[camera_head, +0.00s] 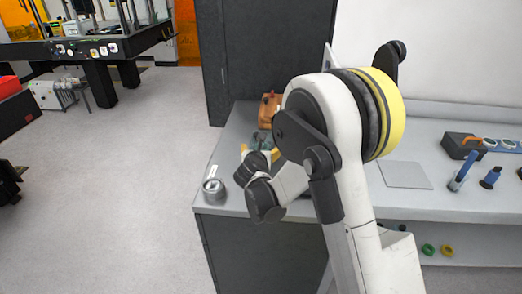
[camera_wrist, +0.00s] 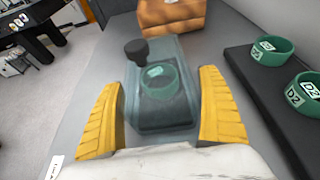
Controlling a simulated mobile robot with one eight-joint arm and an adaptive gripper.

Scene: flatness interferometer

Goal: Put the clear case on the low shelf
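The clear case (camera_wrist: 180,52) is a see-through box on the grey counter. It has a dark base, a black knob and a green ring (camera_wrist: 160,82) inside. In the head view the case (camera_head: 262,139) is small and partly hidden by my arm. My gripper (camera_wrist: 157,95) has its yellow fingers apart, one on each side of the case's near end. Small gaps seem to show between fingers and case; contact is hard to tell. In the head view my gripper (camera_head: 261,153) is low over the counter's left end. The low shelf (camera_head: 395,241) is under the counter, at right.
A brown-orange block (camera_wrist: 172,14) stands behind the case. A black stand (camera_wrist: 262,90) with labelled green rings is close to its right. A round grey container (camera_head: 213,191) is near the counter's left edge. Green and yellow rings (camera_head: 447,251) lie on the low shelf, toward the right.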

